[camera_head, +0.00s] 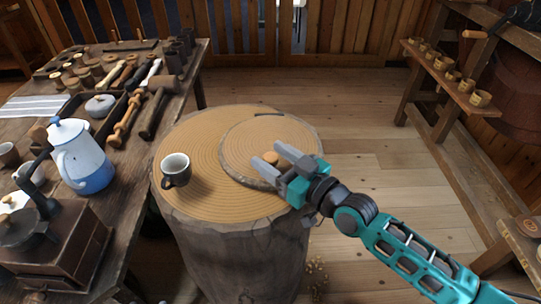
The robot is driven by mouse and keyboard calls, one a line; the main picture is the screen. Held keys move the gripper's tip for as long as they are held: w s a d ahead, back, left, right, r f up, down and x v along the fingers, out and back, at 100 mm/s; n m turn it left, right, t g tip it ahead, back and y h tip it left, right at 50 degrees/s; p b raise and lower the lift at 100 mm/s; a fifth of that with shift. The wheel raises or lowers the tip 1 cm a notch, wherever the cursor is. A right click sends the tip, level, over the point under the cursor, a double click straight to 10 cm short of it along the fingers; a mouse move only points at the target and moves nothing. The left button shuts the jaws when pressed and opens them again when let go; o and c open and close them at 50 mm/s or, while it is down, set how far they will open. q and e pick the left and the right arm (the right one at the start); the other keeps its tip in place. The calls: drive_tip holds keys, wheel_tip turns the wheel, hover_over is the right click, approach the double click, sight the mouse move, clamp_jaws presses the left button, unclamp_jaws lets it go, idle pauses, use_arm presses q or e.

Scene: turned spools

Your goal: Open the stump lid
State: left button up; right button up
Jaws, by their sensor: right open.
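The stump (236,260) stands upright in the middle of the head view. The round wooden stump lid (256,137) lies flat on the right part of its top, its bark rim showing. A small wooden knob (271,158) sticks up near the lid's front edge. My right gripper (271,155) is open over the lid's front part, with the knob at its fingertips. I cannot tell whether the fingers touch the knob. My left gripper is not in view.
The left table (125,215) holds a blue-white coffee pot (83,155), a grinder (50,245) and turned tools. The floor right of the stump is mostly clear, up to a bench (440,75) with cups.

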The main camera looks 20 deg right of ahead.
drive_tip(key=shift+w+a, duration=0.3)
drive_tip(key=shift+w, duration=0.15)
clamp_jaws()
idle(0.3)
